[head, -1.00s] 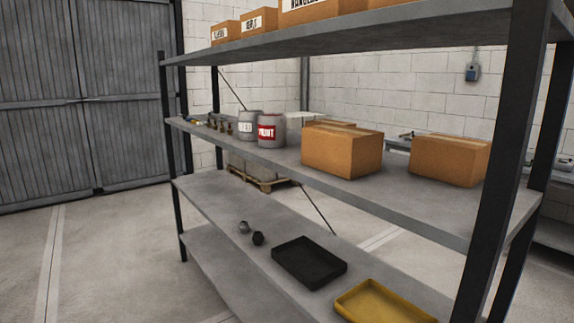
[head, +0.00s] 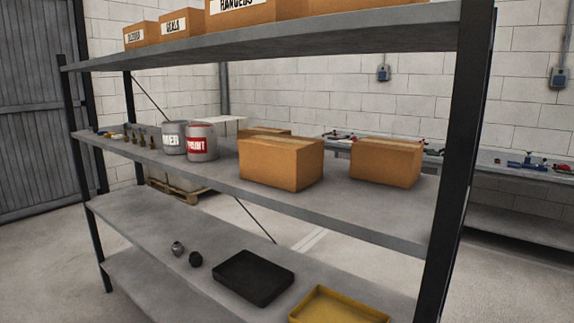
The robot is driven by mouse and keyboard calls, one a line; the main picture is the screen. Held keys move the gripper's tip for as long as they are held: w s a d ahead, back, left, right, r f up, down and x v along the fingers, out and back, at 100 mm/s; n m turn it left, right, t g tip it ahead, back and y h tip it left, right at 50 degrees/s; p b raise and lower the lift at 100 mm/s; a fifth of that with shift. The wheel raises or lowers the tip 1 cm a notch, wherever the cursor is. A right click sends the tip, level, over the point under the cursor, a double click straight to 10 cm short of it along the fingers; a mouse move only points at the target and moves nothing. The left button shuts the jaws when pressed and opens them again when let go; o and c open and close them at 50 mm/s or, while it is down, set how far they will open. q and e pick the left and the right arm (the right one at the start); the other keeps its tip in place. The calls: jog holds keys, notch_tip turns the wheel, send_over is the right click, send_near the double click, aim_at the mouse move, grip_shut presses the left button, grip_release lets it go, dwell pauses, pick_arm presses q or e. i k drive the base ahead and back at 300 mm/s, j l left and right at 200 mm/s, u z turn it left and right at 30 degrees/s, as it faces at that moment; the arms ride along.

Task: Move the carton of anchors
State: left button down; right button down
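Several brown cardboard cartons stand on the shelving unit. On the middle shelf are a large plain carton (head: 281,163), another plain carton (head: 387,162) to its right, and a third partly hidden carton (head: 264,131) behind the first. On the top shelf stand labelled cartons: one reading HANGERS (head: 255,10), one that seems to read SEALS (head: 180,22), and a smaller one (head: 140,35) whose label is hard to read. I see no label reading anchors. Neither of my grippers is in view.
Below are a black tray (head: 253,278), a yellow tray (head: 338,306) and two small dark fittings. A black upright (head: 458,160) stands at the right front. A bench (head: 520,180) with parts is behind.

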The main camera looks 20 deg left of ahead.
aim_at(292, 163)
jog(key=i+j+z, duration=0.2)
jog(key=j, duration=0.3)
jog(key=j+z, duration=0.25)
jog(key=j, duration=0.3)
jog(key=i+j+z, duration=0.1)
jog(key=j, duration=1)
jog(key=j+z, duration=0.1)
jog(key=j, duration=0.95)
